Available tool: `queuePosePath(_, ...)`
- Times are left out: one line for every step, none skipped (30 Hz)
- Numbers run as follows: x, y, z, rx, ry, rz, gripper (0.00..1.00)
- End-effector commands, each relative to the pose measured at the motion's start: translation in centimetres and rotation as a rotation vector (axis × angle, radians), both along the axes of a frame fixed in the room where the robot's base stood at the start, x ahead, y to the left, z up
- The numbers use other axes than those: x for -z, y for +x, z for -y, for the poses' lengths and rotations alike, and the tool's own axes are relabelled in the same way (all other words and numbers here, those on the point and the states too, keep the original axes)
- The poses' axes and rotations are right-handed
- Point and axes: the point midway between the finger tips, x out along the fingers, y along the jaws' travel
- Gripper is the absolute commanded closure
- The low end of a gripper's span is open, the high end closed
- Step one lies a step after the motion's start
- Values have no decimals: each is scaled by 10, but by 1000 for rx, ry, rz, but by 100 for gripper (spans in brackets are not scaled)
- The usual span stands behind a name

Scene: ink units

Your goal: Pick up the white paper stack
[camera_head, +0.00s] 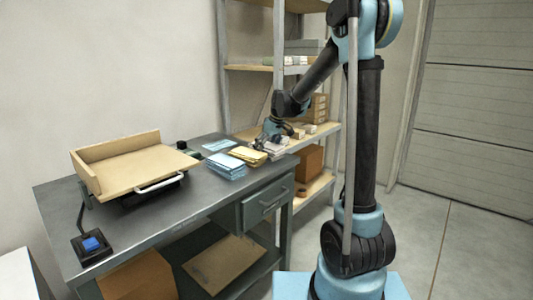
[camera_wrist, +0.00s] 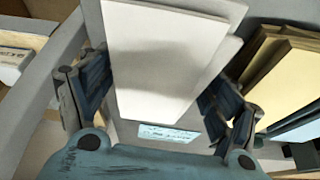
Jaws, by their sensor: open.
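The white paper stack (camera_wrist: 155,60) fills the upper middle of the wrist view, with its layered edges showing on the right. In the head view the stack (camera_head: 277,144) lies near the right end of the grey table, partly hidden by my gripper. My gripper (camera_wrist: 157,95) is open, with one finger on each side of the stack. Its tip also shows in the head view (camera_head: 270,138), low at the stack. I cannot tell whether the fingers touch the paper.
A yellow stack (camera_head: 248,155) and a light-blue stack (camera_head: 225,168) lie just left of the white one. A wooden tray device (camera_head: 130,165) stands on the table's left. Shelves (camera_head: 315,135) with boxes stand behind the table's right end.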

Motion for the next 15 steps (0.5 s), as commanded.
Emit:
queuePosePath(3,1,-1,0,0,0,18)
queuePosePath(4,1,-1,0,0,0,18)
queuePosePath(4,1,-1,0,0,0,18)
queuePosePath(5,1,-1,0,0,0,18)
queuePosePath(5,1,-1,0,0,0,18)
queuePosePath(5,1,-1,0,0,0,18)
queuePosePath(5,1,-1,0,0,0,18)
queuePosePath(4,1,-1,0,0,0,18)
queuePosePath(4,1,-1,0,0,0,18)
queuePosePath(4,1,-1,0,0,0,25)
queuePosePath(4,1,-1,0,0,0,32)
queuePosePath(4,1,-1,0,0,0,41)
queuePosePath(4,1,-1,0,0,0,48)
queuePosePath(4,1,-1,0,0,0,55)
queuePosePath(4,1,-1,0,0,0,64)
